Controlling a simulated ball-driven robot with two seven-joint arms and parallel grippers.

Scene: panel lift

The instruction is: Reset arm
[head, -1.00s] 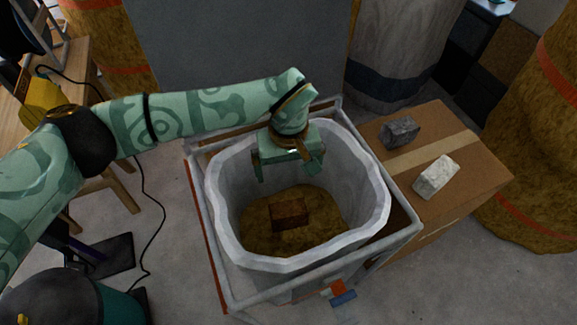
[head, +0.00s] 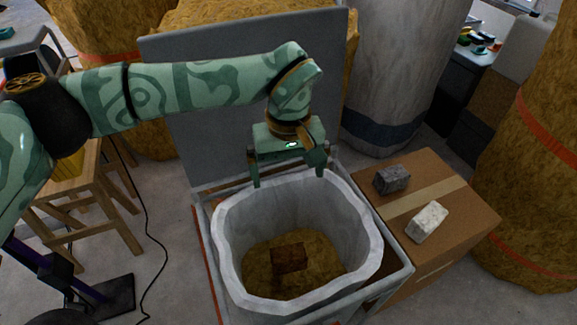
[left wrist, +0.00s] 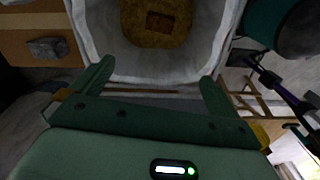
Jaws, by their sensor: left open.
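My left gripper (head: 289,176) is open and empty above the back rim of a grey-white lined bin (head: 228,232). In the left wrist view my left gripper (left wrist: 152,84) has its two fingers spread wide, with nothing between them. The bin's pale wall (left wrist: 92,40) shows beyond the fingertips. Inside the bin a reddish-brown block (head: 290,258) lies on brown material (head: 268,282); the block also shows in the left wrist view (left wrist: 160,22). My right gripper is not in view.
A cardboard box (head: 450,240) right of the bin carries a dark grey block (head: 392,179) and a pale block (head: 428,222). A grey panel (head: 205,150) stands behind the bin. A wooden stool (head: 95,200) and a black cable (head: 160,240) are at left.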

